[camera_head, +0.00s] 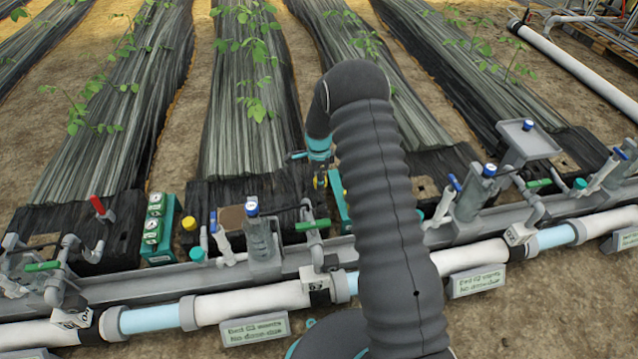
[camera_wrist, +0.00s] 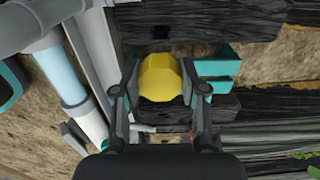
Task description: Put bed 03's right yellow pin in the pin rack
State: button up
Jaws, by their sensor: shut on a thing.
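The yellow pin (camera_wrist: 160,78) shows in the wrist view as a faceted yellow head between the two fingers of my gripper (camera_wrist: 160,88), which is shut on it. A teal bracket (camera_wrist: 218,68) lies just right of the pin in the wrist view. I cannot tell which teal part is the pin rack.
A grey rail (camera_head: 240,268) with valves and a white pipe (camera_head: 250,302) run across the front. Black-covered beds (camera_head: 245,130) lie behind, with bare soil between them.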

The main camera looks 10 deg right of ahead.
notch_tip(320, 180, up, 17)
jog(key=p, duration=0.7)
jog(key=shift+p, duration=0.3)
